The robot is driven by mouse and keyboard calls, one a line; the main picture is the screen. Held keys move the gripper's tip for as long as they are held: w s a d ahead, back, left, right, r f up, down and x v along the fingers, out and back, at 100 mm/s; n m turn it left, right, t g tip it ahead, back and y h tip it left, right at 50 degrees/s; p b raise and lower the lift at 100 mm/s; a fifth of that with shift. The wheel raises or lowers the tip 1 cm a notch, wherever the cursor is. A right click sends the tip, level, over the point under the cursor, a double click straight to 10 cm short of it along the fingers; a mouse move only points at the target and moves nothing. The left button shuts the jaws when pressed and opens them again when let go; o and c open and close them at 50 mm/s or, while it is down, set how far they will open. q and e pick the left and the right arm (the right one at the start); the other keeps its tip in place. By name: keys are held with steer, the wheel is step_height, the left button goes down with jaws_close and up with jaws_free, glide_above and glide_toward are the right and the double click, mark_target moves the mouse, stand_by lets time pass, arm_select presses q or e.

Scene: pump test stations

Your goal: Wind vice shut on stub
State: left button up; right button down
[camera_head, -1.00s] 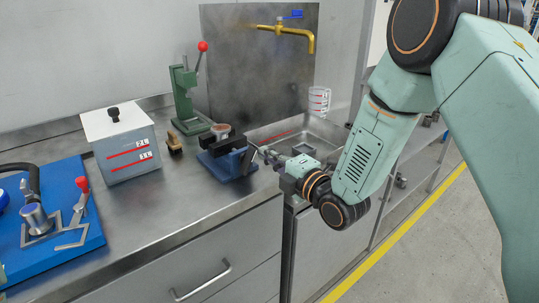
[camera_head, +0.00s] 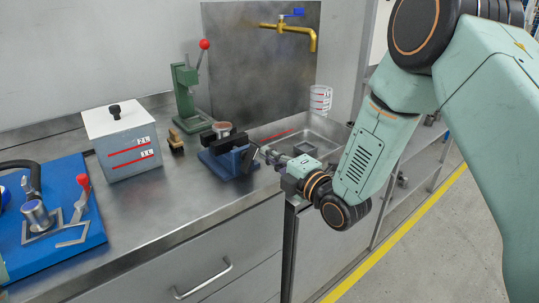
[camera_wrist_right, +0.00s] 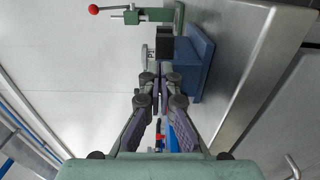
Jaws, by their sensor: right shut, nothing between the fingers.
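The blue vice (camera_head: 224,163) sits on the steel bench, left of the sink. Its dark jaws (camera_head: 231,143) are at the top, and a short round stub (camera_head: 222,129) stands at them; I cannot tell whether they touch it. The vice also shows in the wrist view (camera_wrist_right: 197,62), ahead of the fingers, with a black jaw block (camera_wrist_right: 165,48). My right gripper (camera_head: 266,153) is at the vice's right side, at the screw end. Its fingers (camera_wrist_right: 160,82) are shut with nothing between them. The vice's handle is not clear behind them.
A green press with a red knob (camera_head: 187,90) stands behind the vice. A white box (camera_head: 122,143) and a blue board with fittings (camera_head: 60,225) are to the left. The sink (camera_head: 320,132) and brass tap (camera_head: 290,29) are at right. The front bench is bare.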

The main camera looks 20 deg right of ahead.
steer(key=shift+f+b, duration=0.4)
steer(key=shift+f, duration=0.45)
steer(key=shift+a+f, duration=0.1)
steer(key=shift+f, duration=0.35)
steer(key=shift+d+f+b, duration=0.2)
steer(key=shift+d+b, duration=0.1)
steer(key=shift+d, duration=0.05)
steer(key=shift+p+v, duration=1.4)
steer(key=shift+v, duration=1.55)
